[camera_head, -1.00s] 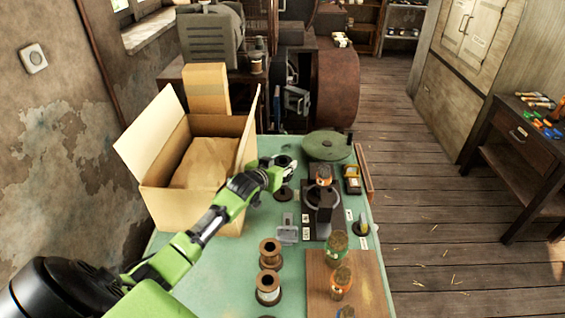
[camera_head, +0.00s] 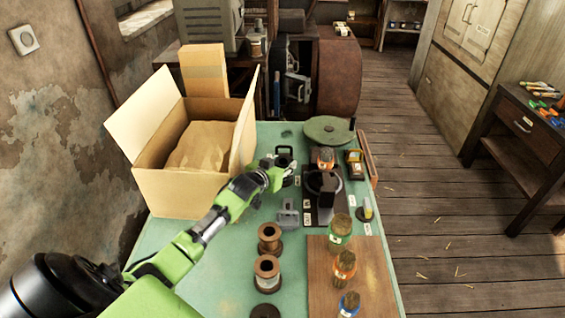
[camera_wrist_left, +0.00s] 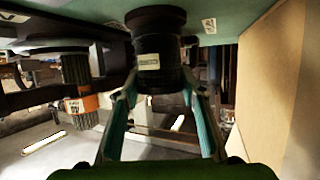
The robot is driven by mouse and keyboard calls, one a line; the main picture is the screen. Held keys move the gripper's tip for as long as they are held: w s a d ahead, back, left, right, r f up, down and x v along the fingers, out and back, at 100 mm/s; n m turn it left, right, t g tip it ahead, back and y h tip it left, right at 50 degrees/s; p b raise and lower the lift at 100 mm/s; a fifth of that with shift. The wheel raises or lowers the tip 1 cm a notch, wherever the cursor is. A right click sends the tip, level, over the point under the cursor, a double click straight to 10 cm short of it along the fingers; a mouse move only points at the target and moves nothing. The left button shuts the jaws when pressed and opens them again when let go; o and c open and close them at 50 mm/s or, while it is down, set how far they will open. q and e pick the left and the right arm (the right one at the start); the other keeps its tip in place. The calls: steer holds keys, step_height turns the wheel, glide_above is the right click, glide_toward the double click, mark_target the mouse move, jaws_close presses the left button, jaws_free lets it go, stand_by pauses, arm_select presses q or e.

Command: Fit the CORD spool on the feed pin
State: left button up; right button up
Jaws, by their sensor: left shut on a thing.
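My left gripper (camera_head: 284,170) is over the green table, left of the handwheel press (camera_head: 325,190). In the left wrist view its fingers (camera_wrist_left: 158,88) are shut on a dark cylinder (camera_wrist_left: 150,42) with a wider rim and a small pale label, too small to read. It may be the CORD spool. In the head view its dark top (camera_head: 285,151) shows just behind the fingers, and the rest is hidden by them. A short upright post (camera_head: 352,124) stands by the green disc (camera_head: 328,131). I cannot tell which part is the feed pin. My right gripper is not in view.
An open cardboard box (camera_head: 178,190) stands left of my arm. Two copper-coloured spools (camera_head: 270,239) (camera_head: 267,273) and a grey block (camera_head: 288,214) stand nearer. Several jars, one green-banded (camera_head: 340,232), stand on or by a wooden board (camera_head: 325,285).

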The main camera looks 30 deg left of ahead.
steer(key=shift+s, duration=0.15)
arm_select(q)
steer(key=o, duration=1.2)
steer(key=shift+o, duration=0.2)
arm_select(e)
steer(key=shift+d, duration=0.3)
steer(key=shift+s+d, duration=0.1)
